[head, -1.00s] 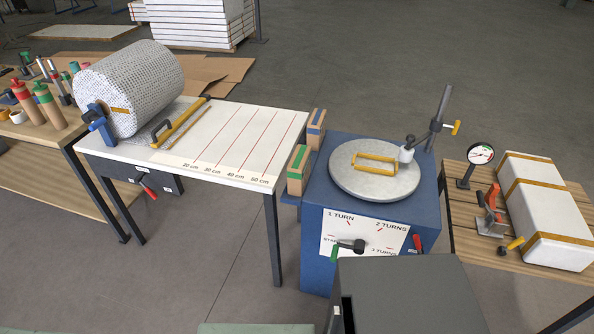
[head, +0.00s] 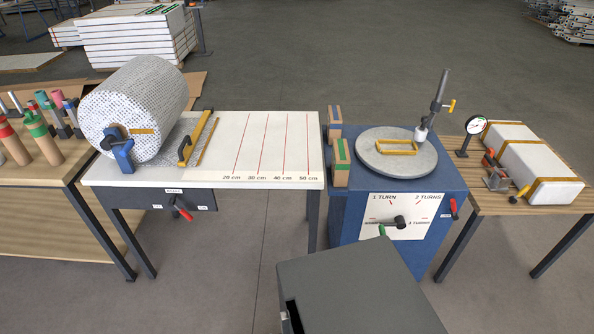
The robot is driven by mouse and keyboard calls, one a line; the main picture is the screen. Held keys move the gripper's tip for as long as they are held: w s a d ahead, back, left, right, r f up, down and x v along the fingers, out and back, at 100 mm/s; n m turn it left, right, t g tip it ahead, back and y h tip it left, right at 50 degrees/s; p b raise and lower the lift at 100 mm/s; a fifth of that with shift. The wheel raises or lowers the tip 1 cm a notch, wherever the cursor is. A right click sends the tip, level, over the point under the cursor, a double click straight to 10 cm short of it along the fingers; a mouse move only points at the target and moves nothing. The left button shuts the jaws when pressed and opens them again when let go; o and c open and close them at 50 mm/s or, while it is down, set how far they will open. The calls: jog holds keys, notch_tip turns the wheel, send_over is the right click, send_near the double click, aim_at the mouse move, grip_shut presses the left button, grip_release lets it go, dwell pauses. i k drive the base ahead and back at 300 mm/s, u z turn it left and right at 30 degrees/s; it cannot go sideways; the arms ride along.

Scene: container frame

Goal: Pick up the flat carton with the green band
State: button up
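The carton with the green band (head: 341,163) is a small brown cardboard box with a green stripe. It stands upright on a narrow blue ledge at the left side of the blue turntable cabinet (head: 440,207). The lower part of the green-banded carton is near the right edge of the white table. My gripper is not in view.
A round grey turntable (head: 372,163) with a yellow frame and a dark post tops the cabinet. The white measuring table (head: 222,134) with a bubble-wrap roll (head: 133,108) stands left. A wooden table (head: 487,205) with white wrapped boxes stands right. Grey floor shows between the tables.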

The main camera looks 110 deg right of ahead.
aim_at(340, 161)
jog(key=z, duration=0.05)
jog(key=i, duration=1.7)
jog(key=z, duration=4.05)
jog(key=i, duration=1.95)
jog(key=u, duration=0.05)
